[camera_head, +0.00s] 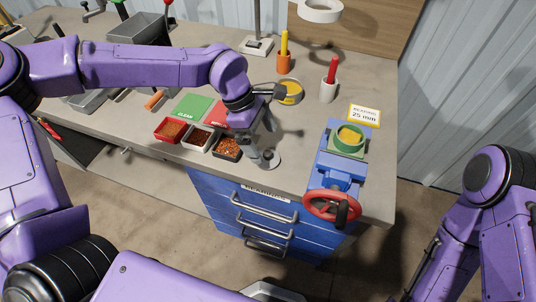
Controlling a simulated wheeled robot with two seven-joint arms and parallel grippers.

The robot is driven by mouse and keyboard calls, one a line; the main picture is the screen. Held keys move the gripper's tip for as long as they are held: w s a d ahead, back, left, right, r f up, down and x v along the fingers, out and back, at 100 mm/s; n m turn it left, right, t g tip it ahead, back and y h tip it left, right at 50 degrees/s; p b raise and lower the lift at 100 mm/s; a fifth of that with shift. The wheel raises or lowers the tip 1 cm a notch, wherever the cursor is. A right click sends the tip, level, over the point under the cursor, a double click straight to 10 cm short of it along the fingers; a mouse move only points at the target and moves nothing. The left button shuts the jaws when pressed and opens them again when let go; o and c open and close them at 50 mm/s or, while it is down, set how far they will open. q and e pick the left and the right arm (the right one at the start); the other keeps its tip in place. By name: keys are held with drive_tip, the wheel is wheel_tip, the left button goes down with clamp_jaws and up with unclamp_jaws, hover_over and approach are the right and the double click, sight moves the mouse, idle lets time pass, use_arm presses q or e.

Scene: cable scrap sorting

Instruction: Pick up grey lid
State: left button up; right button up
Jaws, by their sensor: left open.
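The grey lid (271,162) is a small round grey disc lying on the bench near its front edge, right of the small trays. My left gripper (258,146) points down right over the lid with its fingers apart. The fingers and wrist hide part of the lid. I cannot tell whether the fingertips touch it. My right arm shows at the right edge, but its gripper is out of view.
Red, white and black trays (227,149) of small bits stand left of the lid. A blue vise (334,172) with a red handwheel holds a green ring to the right. A round tin (291,91) with yellow contents, an orange cup (284,63) and a white cup (328,90) stand behind.

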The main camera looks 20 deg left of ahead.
sight(267, 152)
use_arm(q)
drive_tip(key=x, duration=0.3)
drive_tip(key=p+x, duration=0.1)
drive_tip(key=shift+a+f, duration=0.25)
drive_tip(key=shift+f, duration=0.1)
drive_tip(key=shift+d+f, duration=0.2)
drive_tip(key=shift+f, duration=0.3)
drive_tip(key=c, duration=1.1)
wheel_tip(267, 152, up, 3)
drive_tip(key=shift+f, duration=0.2)
drive_tip(key=s+a+r+b, duration=0.2)
drive_tip(key=s+a+r, duration=0.2)
drive_tip(key=s+r, duration=0.6)
drive_tip(key=s, duration=0.3)
drive_tip(key=shift+s+r, duration=0.2)
drive_tip(key=shift+s, duration=0.15)
